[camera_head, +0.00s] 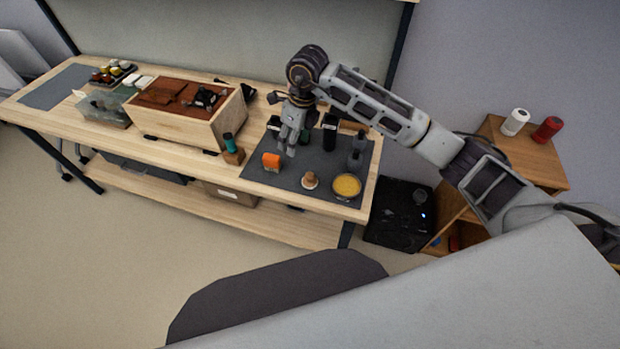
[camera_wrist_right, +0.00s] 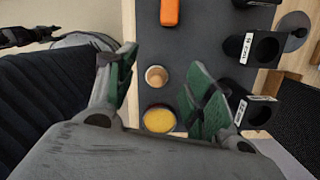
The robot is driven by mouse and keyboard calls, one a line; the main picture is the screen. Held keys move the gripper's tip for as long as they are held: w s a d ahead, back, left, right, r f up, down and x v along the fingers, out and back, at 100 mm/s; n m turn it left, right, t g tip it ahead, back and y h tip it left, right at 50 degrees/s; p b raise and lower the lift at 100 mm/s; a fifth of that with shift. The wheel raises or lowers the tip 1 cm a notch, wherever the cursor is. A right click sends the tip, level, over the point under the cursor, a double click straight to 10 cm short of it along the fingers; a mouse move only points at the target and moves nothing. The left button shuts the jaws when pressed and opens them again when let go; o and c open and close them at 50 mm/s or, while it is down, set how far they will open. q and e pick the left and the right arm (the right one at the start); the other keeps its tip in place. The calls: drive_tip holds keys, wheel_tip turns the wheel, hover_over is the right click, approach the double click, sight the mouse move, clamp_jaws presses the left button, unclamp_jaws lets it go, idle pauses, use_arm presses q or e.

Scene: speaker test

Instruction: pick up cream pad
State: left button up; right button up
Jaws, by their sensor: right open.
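I cannot tell for sure which thing is the cream pad. A small tan, pale-rimmed round piece (camera_head: 310,181) stands on the dark mat (camera_head: 262,178) near the table's front edge. It also shows in the right wrist view (camera_wrist_right: 156,75), between my fingers in the picture and apart from them. Two pale flat pieces (camera_head: 137,80) lie far left, behind the wooden box. My right gripper (camera_head: 288,147) is above the mat, pointing down; its green-padded fingers are open and empty in the right wrist view (camera_wrist_right: 165,72). My left gripper is not in view.
On the mat are an orange block (camera_head: 271,162), a yellow-topped round dish (camera_head: 346,186) and several dark upright holders (camera_head: 329,132). A teal-topped wooden block (camera_head: 232,150) stands left of the mat. The wooden box (camera_head: 186,117) stands further left.

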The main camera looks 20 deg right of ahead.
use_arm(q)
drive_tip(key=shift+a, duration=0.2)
use_arm(e)
drive_tip(key=shift+m+g+h, duration=0.3)
drive_tip(key=shift+g+h, duration=0.3)
drive_tip(key=shift+h, duration=0.3)
drive_tip(key=s+d, duration=0.2)
drive_tip(key=d, duration=0.1)
drive_tip(key=shift+s+d+f, duration=0.1)
drive_tip(key=shift+d+f, duration=0.05)
drive_tip(key=shift+d, duration=0.05)
hover_over(308, 173)
wheel_tip(308, 173, down, 7)
drive_tip(key=shift+d+f+p, duration=0.1)
drive_tip(key=shift+f+p, duration=0.05)
drive_tip(key=shift+p, duration=0.2)
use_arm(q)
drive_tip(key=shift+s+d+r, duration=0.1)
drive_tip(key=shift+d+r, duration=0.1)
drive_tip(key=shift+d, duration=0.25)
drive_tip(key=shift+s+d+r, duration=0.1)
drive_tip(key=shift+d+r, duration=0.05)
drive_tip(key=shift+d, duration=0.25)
use_arm(e)
drive_tip(key=shift+f, duration=0.65)
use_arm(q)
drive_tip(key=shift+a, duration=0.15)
